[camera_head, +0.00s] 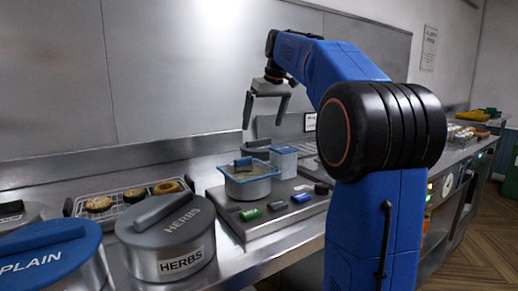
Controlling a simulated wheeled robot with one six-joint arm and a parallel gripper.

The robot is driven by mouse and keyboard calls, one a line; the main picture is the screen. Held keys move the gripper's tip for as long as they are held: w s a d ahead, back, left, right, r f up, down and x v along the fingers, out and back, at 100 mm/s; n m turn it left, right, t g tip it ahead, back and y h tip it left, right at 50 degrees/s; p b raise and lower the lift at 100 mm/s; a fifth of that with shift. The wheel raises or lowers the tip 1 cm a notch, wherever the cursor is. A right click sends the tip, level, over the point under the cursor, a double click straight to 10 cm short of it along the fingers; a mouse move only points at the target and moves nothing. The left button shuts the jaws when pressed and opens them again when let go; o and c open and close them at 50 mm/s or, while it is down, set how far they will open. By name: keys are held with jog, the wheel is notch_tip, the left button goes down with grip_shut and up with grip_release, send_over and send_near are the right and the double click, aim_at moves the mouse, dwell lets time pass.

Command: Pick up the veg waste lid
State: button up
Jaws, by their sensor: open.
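No label reading veg waste can be made out, so I cannot tell which lid is the veg waste lid. A grey round-topped thing (258,146) stands behind the fryer, below my gripper, and is too small to identify. My gripper (265,122) is open and empty, its fingers pointing down above the back of the counter. A blue lid marked PLAIN (40,238) sits on another pot at the left edge. Both are well apart from my gripper.
A pot with a blue-rimmed basket (248,188) stands on a grey unit with several coloured blocks. A blue-edged container (284,160) is beside it. A wire rack (128,204) holds browned rounds. A steel wall panel rises behind. My arm hides part of the counter.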

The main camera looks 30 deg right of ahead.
aim_at(260, 140)
jog(key=shift+x, duration=3.25)
jog(key=c, duration=1.1)
